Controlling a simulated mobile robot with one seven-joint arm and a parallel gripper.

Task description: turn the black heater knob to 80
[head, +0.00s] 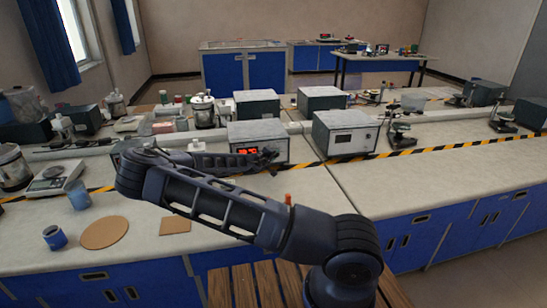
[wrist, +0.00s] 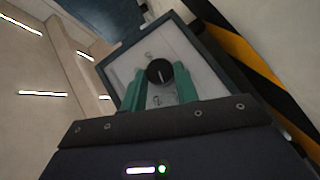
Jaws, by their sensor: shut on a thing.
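The heater is a grey box (head: 258,132) with a lit red display on its front, on the bench in the head view. Its pale front panel (wrist: 187,50) fills the middle of the wrist view, tilted. The round black knob (wrist: 158,71) carries a white pointer line and sits on that panel. Small marks around it are too blurred to read. My gripper (wrist: 160,78) has its two green fingers on either side of the knob and is shut on it. In the head view my gripper (head: 270,156) is at the heater's front, hiding the knob.
A similar grey box (head: 345,133) stands right of the heater, and others stand behind. Yellow-black tape (head: 440,149) runs along the bench. A blue cup (head: 55,237), a round cork mat (head: 104,232) and a square one (head: 175,226) lie at the front left.

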